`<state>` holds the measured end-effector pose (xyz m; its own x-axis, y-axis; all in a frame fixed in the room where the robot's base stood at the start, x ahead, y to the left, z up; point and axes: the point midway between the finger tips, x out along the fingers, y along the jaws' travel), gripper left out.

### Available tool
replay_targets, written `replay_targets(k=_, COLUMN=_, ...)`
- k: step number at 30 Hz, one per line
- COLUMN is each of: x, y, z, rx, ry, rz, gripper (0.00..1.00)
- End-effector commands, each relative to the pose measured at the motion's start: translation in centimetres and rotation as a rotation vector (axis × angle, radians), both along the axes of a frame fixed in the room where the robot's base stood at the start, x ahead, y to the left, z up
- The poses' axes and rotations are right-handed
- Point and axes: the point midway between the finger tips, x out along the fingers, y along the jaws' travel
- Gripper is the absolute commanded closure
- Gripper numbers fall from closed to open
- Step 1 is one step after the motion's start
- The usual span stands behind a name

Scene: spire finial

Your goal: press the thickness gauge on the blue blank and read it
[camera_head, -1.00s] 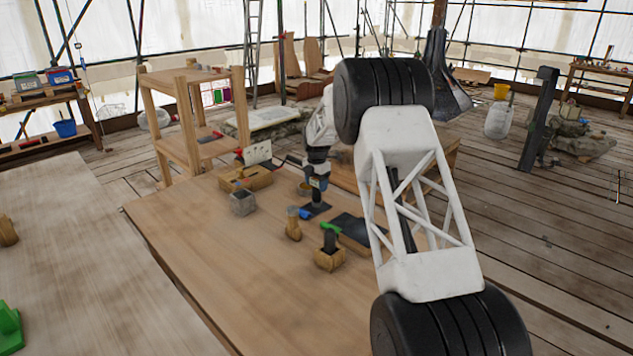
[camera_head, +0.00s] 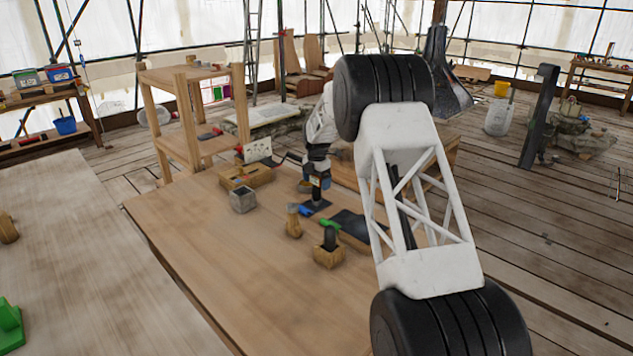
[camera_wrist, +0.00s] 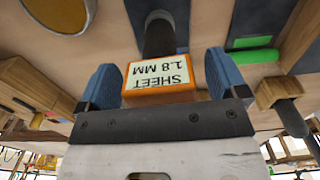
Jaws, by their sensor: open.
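An orange-edged block (camera_wrist: 135,92), apparently the thickness gauge, sits between my gripper's blue fingers. Its pale label reads, upside down, "SHEET 1.8 MM". A dark round shaft (camera_wrist: 160,38) extends beyond it. My gripper (camera_head: 319,184) is open around it; in the wrist view (camera_wrist: 163,82) a finger stands on each side. In the head view it points down above a dark sheet with a blue tab (camera_head: 304,210), apparently the blue blank. Whether the gauge touches that sheet is hidden. A second dark sheet (camera_head: 352,225) with a green tab (camera_head: 330,223) lies to the right.
A wooden holder with a dark upright piece (camera_head: 329,256), a small wooden piece (camera_head: 293,221), a grey stone block (camera_head: 243,201) and a wooden box (camera_head: 246,178) stand nearby. A wooden shelf (camera_head: 190,88) rises behind. The table's (camera_head: 215,260) near-left part is clear.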

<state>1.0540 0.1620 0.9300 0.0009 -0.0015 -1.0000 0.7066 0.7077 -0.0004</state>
Motion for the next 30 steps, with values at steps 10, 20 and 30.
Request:
replay_targets(k=10, x=0.0, y=0.0, z=3.0, rx=0.000, ry=-0.001, rz=0.000, gripper=0.09)
replay_targets(k=20, x=0.0, y=0.1, z=6.8, rx=0.000, ry=-0.001, rz=0.000, gripper=0.09)
replay_targets(k=30, x=0.0, y=0.1, z=7.7, rx=0.000, ry=0.000, rz=0.000, gripper=0.09)
